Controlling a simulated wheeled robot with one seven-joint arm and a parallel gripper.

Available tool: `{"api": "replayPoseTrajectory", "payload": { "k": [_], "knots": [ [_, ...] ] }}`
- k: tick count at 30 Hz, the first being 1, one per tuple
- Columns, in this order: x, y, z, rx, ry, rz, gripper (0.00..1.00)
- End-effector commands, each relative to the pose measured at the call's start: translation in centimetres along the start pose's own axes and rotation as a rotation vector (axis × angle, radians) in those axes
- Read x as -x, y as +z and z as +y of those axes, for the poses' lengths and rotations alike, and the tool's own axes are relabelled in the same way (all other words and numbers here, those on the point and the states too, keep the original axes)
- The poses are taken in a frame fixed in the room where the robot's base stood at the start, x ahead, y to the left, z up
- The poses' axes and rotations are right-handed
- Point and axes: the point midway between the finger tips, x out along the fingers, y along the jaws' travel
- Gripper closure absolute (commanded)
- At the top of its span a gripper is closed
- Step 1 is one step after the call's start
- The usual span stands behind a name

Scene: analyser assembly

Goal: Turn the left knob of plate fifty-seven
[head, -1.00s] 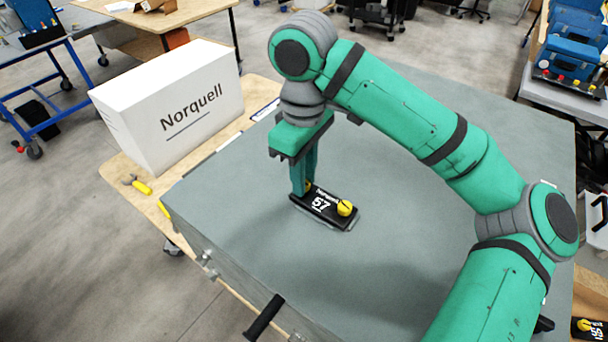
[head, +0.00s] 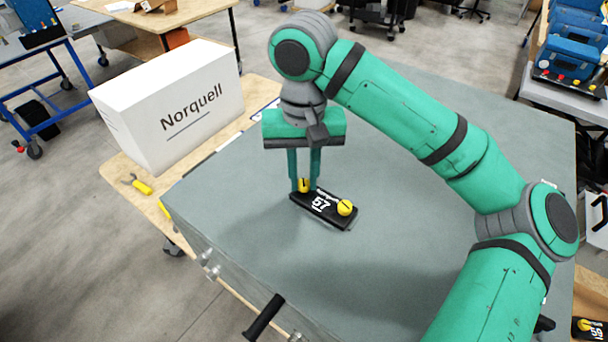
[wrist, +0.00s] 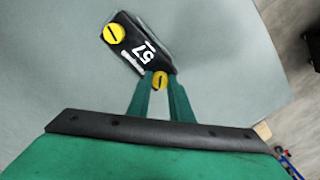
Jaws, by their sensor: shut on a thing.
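Plate fifty-seven (head: 322,205) is a black plate marked "57" lying on the grey top of a large case. Its left yellow knob (head: 304,185) sits at the plate's far-left end. My gripper (head: 304,188) points down with its two green fingers on either side of that knob, shut on it. In the wrist view the left knob (wrist: 159,80) shows between the fingertips (wrist: 160,82). The plate's right yellow knob (head: 345,207) stands free at the other end and also shows in the wrist view (wrist: 114,33). Each knob has a dark line across its top.
The grey case top (head: 400,235) around the plate is clear. A white box labelled Norquell (head: 175,105) stands to the left on a wooden table. Another plate, marked 59 (head: 592,328), is partly visible at the lower right. A black handle (head: 264,317) sticks out at the case's front.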

Motion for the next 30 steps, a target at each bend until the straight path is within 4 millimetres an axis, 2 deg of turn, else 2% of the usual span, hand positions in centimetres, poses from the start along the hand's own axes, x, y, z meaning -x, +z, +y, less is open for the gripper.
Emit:
{"api": "replayPoseTrajectory", "payload": {
  "k": [30],
  "knots": [
    [0.18,-0.11,0.35,-0.971,0.003,0.007,1.00]
  ]
}}
